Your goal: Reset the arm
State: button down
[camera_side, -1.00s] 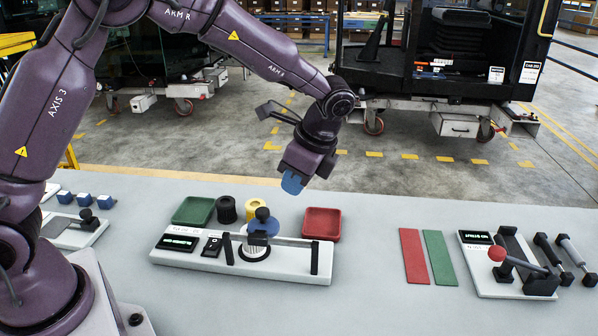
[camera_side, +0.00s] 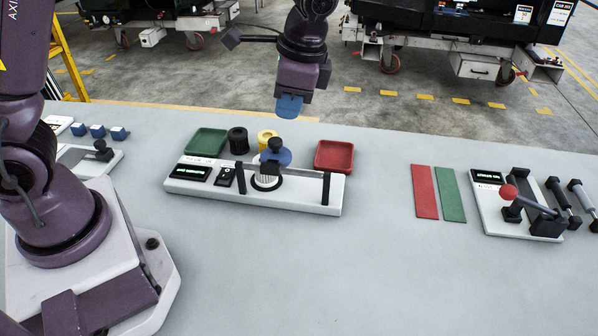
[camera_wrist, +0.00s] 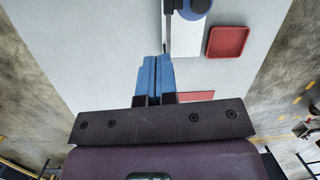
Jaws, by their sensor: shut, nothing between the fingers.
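My gripper (camera_side: 289,106) hangs above the table in the side view, pointing down, with blue fingertips. In the wrist view its two blue fingers (camera_wrist: 154,78) lie side by side, shut and empty. Below it in the side view is a white fixture (camera_side: 215,195) with a black-knobbed blue disc (camera_side: 286,157) over a ribbed white cylinder. The gripper is well above this disc and apart from it. The disc also shows at the top of the wrist view (camera_wrist: 196,6).
A green tray (camera_side: 206,142), a black ribbed part (camera_side: 238,141), a yellow one (camera_side: 266,138) and a red tray (camera_side: 334,156) stand behind the fixture. Red (camera_side: 425,191) and green (camera_side: 451,195) strips lie right, beside a red-knobbed lever unit (camera_side: 508,191). The front table is clear.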

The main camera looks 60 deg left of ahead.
jog(key=s+a+r+n+t+h, duration=0.1)
jog(key=s+a+r+n+t, duration=0.15)
jog(key=s+r+n, duration=0.4)
jog(key=s+a+r+n+t+h, duration=0.1)
jog(key=s+r+t, duration=0.3)
jog(key=s, duration=0.6)
jog(key=w+d+f+m+g+y, duration=0.1)
jog(key=w+f+m+g, duration=0.25)
jog(key=w+f, duration=0.65)
jog(key=w+d+f+m+g+y, duration=0.15)
jog(key=w+f+g, duration=0.3)
jog(key=w, duration=1.25)
jog(key=m, duration=0.1)
send_over(283, 153)
jog(key=w+d, duration=0.1)
jog(key=w, duration=0.2)
jog(key=shift+g+h, duration=0.25)
jog(key=shift+g, duration=0.2)
jog(key=f, duration=0.6)
jog(key=shift+s+d+f, duration=0.2)
jog(key=shift+f, duration=0.05)
jog(key=shift+s+a, duration=0.2)
jog(key=shift+s, duration=0.2)
